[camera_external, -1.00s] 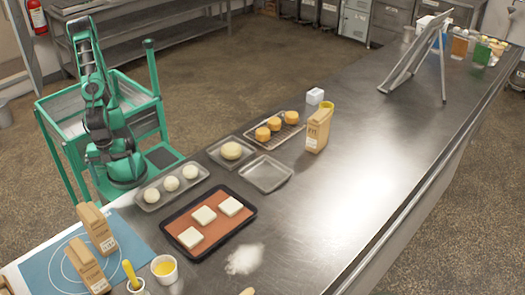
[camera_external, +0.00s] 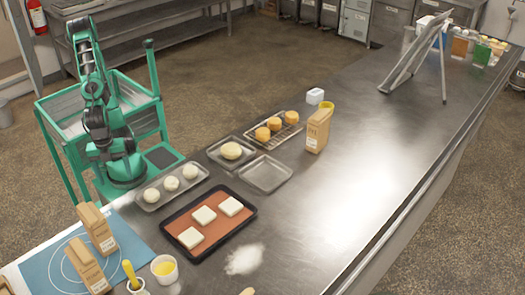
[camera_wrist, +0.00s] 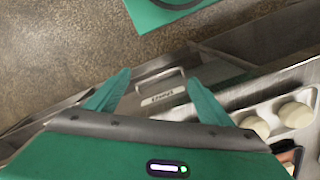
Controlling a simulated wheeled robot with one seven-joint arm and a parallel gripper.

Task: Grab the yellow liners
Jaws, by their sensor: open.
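A small yellow item (camera_external: 327,105) shows just behind the top of a tan carton (camera_external: 318,130) near the counter's far edge. It may be the yellow liners, but it is too small and partly hidden to tell. My gripper (camera_wrist: 157,88) is open and empty in the wrist view, with its two green fingers spread apart. A labelled metal front (camera_wrist: 162,96) shows beyond the fingers. No yellow liners show in the wrist view. In the external view my arm is folded up over the green base, well left of the carton.
A rack of orange-brown buns (camera_external: 288,134), an empty tray (camera_external: 265,185), a dough-ball tray (camera_external: 150,205) and a dark-rimmed tray (camera_external: 175,233) line the near counter. A slanted stand (camera_external: 400,75) is farther back. The right middle counter is clear.

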